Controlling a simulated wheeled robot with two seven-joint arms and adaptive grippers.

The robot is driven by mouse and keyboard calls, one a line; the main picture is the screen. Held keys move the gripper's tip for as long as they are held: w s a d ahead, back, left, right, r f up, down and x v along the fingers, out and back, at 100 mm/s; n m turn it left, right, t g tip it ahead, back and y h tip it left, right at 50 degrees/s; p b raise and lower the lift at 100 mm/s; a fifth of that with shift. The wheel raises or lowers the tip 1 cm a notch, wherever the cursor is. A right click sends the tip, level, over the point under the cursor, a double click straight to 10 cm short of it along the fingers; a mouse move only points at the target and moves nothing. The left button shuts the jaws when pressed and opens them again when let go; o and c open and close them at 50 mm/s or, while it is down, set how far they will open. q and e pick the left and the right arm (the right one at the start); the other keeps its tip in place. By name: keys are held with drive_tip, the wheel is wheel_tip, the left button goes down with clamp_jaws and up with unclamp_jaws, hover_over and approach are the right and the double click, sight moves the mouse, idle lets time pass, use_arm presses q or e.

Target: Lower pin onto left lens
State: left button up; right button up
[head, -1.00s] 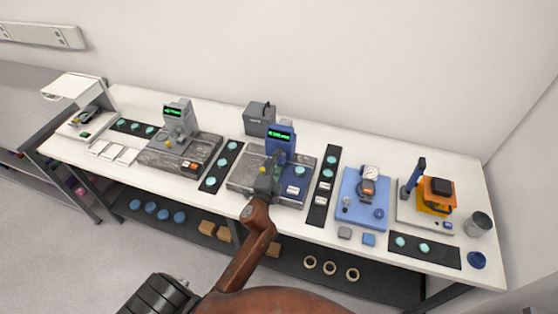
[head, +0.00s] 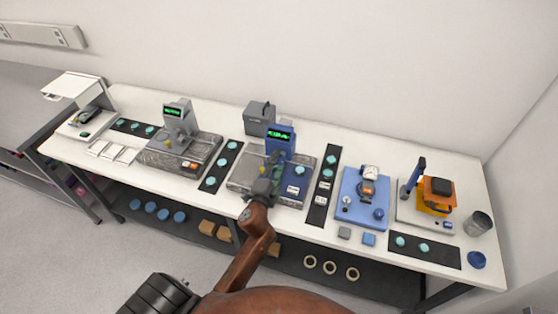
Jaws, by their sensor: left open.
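A blue gauge head (head: 280,139) with a green lit display stands on a grey stone base (head: 243,178) in the middle of the bench. My left gripper (head: 272,165) is over this base, right in front of the gauge; it is open. The gripper hides the gauge's pin and whatever lies under it. One teal lens (head: 299,170) shows on the base to the right of the gripper. A lens on the left part of the base cannot be made out. My right gripper is not in view.
A second, grey gauge (head: 177,117) stands to the left. Black strips with teal lenses lie on both sides of the blue gauge, including the right strip (head: 319,208). A blue dial-gauge stand (head: 351,212) and an orange-topped device (head: 437,194) stand farther right.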

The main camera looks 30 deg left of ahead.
use_arm(q)
drive_tip(key=v, duration=1)
drive_tip(key=shift+s, duration=0.35)
drive_tip(key=shift+d, duration=0.1)
